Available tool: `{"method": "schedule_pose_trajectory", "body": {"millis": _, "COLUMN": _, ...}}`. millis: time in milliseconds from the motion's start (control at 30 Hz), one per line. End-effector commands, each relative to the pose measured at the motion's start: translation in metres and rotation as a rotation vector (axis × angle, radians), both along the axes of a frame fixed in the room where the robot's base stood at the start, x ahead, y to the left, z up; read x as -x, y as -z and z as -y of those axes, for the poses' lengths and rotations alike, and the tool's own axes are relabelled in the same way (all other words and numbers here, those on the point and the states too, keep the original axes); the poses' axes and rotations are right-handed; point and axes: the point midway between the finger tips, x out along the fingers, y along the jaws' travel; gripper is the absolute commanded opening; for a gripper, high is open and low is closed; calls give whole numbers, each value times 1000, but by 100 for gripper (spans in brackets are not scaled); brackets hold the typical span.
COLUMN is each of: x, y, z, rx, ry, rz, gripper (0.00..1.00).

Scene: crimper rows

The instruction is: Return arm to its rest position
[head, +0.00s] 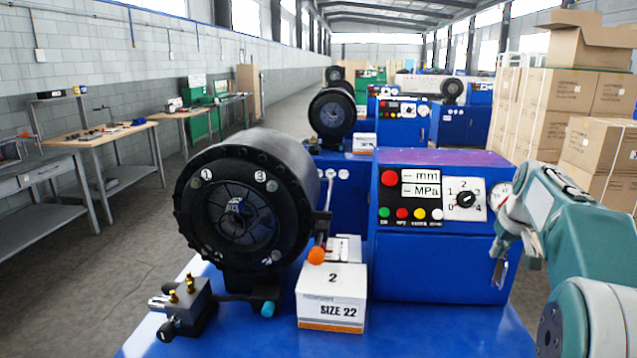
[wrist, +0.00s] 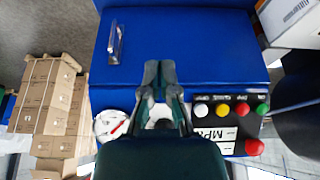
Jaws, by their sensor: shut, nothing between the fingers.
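My arm, teal and grey, reaches in from the right edge in the head view. My gripper (head: 505,240) hangs beside the right end of the blue control box (head: 435,270). In the wrist view my gripper (wrist: 160,72) has its fingers together over the blue box, empty. The control panel has colored buttons (head: 410,213), a red knob (head: 389,178), a dial (head: 465,199) and a gauge (head: 499,196) partly hidden by my arm. In the wrist view my gripper partly covers the dial. A metal handle (wrist: 115,43) sits on the box front.
A black crimper head (head: 245,200) stands left on the blue table (head: 430,335). A white box marked SIZE 22 (head: 332,298), an orange-tipped lever (head: 316,255) and a small valve block (head: 185,307) are near it. Stacked cartons (head: 545,115) stand behind my arm. Floor (head: 110,270) is clear at left.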

Motion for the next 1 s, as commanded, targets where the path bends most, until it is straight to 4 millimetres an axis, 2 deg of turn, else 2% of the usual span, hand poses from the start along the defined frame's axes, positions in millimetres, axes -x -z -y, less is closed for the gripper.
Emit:
{"method": "schedule_pose_trajectory", "body": {"millis": 33, "x": 10, "y": -9, "z": -23, "rx": 3, "ry": -10, "rz": 6, "gripper": 0}}
{"method": "schedule_pose_trajectory", "body": {"millis": 200, "x": 49, "y": -24, "z": -82, "rx": 6, "ry": -24, "rz": 17, "gripper": 0}}
{"method": "schedule_pose_trajectory", "body": {"millis": 467, "x": 123, "y": -25, "z": -161, "rx": 8, "ry": -48, "rz": 42, "gripper": 0}}
{"method": "schedule_pose_trajectory", "body": {"millis": 700, "x": 200, "y": -2, "z": -216, "rx": 6, "ry": -75, "rz": 68, "gripper": 0}}
{"method": "schedule_pose_trajectory", "body": {"millis": 900, "x": 262, "y": 33, "z": -246, "rx": 1, "ry": -97, "rz": 90, "gripper": 0}}
{"method": "schedule_pose_trajectory", "body": {"millis": 1000, "x": 283, "y": 49, "z": -253, "rx": -2, "ry": -106, "rz": 99, "gripper": 0}}
